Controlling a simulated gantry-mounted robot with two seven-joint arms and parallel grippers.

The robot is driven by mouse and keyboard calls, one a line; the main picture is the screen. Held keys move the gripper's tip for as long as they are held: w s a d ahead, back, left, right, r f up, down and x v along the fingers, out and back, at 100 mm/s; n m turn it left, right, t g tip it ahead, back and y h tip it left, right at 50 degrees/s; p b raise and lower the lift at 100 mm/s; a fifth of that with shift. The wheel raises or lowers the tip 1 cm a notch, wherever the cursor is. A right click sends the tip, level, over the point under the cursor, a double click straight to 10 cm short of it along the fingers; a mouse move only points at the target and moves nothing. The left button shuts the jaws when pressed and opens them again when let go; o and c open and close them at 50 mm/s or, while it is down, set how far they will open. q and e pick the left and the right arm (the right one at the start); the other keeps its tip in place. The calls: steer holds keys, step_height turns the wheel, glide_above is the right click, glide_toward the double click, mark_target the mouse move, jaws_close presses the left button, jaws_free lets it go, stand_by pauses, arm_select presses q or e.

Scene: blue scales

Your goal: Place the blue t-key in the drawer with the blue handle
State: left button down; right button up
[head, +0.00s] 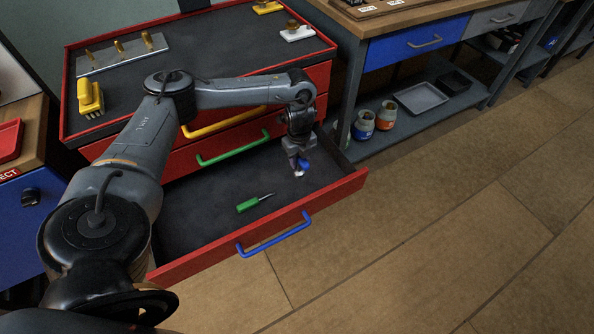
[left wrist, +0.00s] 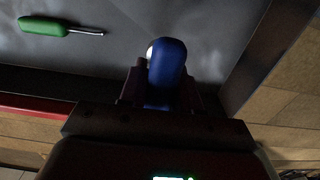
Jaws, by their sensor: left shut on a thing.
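The blue t-key (head: 303,164) is in my left gripper (head: 299,168), low over the right part of the open drawer. In the left wrist view the blue handle of the t-key (left wrist: 166,72) stands between the two fingers of my left gripper (left wrist: 160,90), which is shut on it. Its lower end is hard to make out. The open drawer (head: 190,248) is the bottom one of the red cabinet and has a blue handle (head: 274,235) on its front. I cannot tell whether the t-key touches the drawer floor. My right gripper is not in view.
A green-handled screwdriver (head: 254,203) lies in the open drawer, left of my gripper; it also shows in the left wrist view (left wrist: 45,27). Drawers with green (head: 232,148) and yellow (head: 222,122) handles are above. A workbench with a blue drawer (head: 415,42) stands right.

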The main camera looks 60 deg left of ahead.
mark_target(299, 168)
arm_select(q)
step_height(299, 168, down, 4)
steer(key=shift+r+b, duration=0.15)
steer(key=shift+b, duration=0.95)
steer(key=shift+f, duration=0.5)
steer(key=c, duration=0.8)
jaws_free()
steer(key=shift+f, duration=0.1)
